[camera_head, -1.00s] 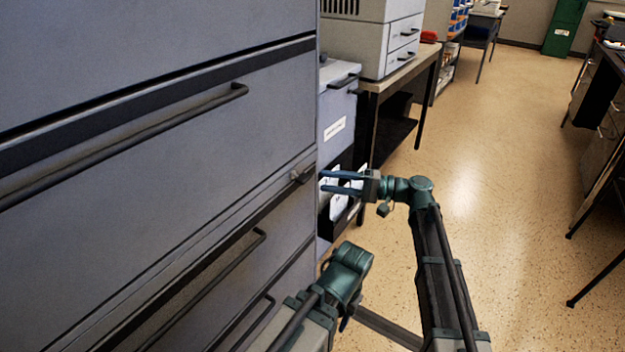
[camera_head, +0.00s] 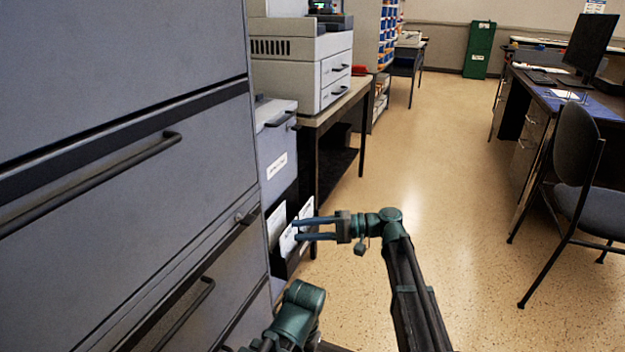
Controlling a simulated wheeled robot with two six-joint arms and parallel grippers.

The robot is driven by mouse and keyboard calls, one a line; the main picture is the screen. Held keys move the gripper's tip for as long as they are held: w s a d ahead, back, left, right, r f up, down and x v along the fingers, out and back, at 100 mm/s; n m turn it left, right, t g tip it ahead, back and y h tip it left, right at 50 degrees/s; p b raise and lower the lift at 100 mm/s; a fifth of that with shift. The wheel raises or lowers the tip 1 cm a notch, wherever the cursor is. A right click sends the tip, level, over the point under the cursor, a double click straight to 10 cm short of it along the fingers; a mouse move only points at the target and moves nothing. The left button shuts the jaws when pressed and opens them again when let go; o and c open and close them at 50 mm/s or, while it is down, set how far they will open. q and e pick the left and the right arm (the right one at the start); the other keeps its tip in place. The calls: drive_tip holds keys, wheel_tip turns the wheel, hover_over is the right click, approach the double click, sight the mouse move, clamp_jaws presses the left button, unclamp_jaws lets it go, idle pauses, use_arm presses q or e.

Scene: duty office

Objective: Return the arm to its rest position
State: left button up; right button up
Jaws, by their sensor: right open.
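My right gripper (camera_head: 318,229) is in front of me near the middle of the view, its two dark fingers spread apart and pointing left. It looks empty. Its fingers overlap, in the picture, a low dark bin with white labelled folders (camera_head: 289,240); I cannot tell whether they touch it. The right arm (camera_head: 408,285) comes up from the lower middle of the view. Part of my left arm (camera_head: 296,318) shows at the bottom edge; its gripper does not show.
A tall grey filing cabinet (camera_head: 110,225) with bar handles fills the left side. A printer (camera_head: 300,60) stands on a table beyond it. A desk (camera_head: 540,88) and a dark chair (camera_head: 575,165) stand at the right. The floor (camera_head: 455,200) between is clear.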

drive_tip(key=s+d+f+t+h, duration=0.1)
drive_tip(key=s+d+f+h, duration=0.55)
drive_tip(key=f, duration=0.25)
drive_tip(key=s+d+f+h, duration=0.6)
drive_tip(key=s+d+f, duration=0.1)
drive_tip(key=f, duration=0.2)
drive_tip(key=s+d+f+h, duration=0.2)
drive_tip(key=s+d+h, duration=0.3)
drive_tip(key=d, duration=0.4)
drive_tip(key=s+a+r+n+p, duration=0.4)
drive_tip(key=s+a+r+p, duration=0.2)
drive_tip(key=a+r+p, duration=0.4)
wheel_tip(320, 180, up, 36)
drive_tip(key=p, duration=3.5)
drive_tip(key=shift+w+a+f+g, duration=0.2)
drive_tip(key=shift+w+a+g, duration=0.1)
drive_tip(key=shift+a, duration=0.15)
drive_tip(key=shift+h, duration=0.25)
